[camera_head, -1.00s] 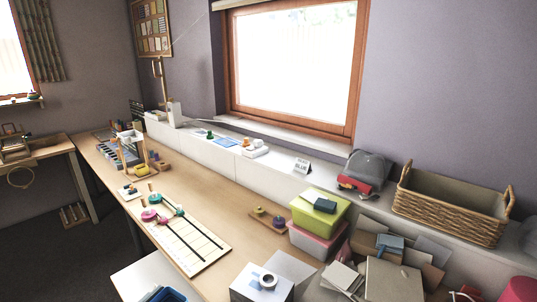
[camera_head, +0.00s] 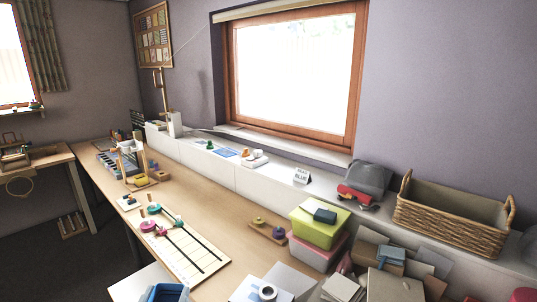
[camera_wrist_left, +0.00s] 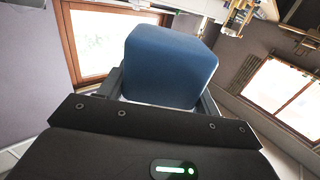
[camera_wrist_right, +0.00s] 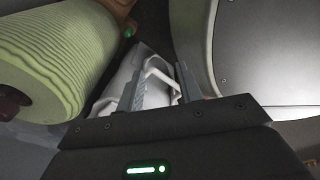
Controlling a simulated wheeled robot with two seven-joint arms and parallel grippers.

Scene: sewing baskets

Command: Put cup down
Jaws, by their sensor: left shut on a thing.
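A blue, round-cornered, cup-sized thing (camera_wrist_left: 170,66) sits between the fingers of my left gripper (camera_wrist_left: 162,88) in the left wrist view. The gripper is shut on it, and its smooth flat face is towards the camera. I see no opening or handle on it. A small white cup-like ring with a dark middle (camera_head: 267,292) is on a white box at the bottom edge of the head view. My right gripper (camera_wrist_right: 160,82) shows in the right wrist view with its fingers apart.
A white board with dark lines (camera_head: 190,250) lies on the long wooden desk (camera_head: 215,215). A green-lidded box (camera_head: 312,232) and a wicker basket (camera_head: 450,222) stand to the right. A blue container (camera_head: 165,292) shows at the bottom. A ribbed pale-green thing (camera_wrist_right: 50,60) is beside my right gripper.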

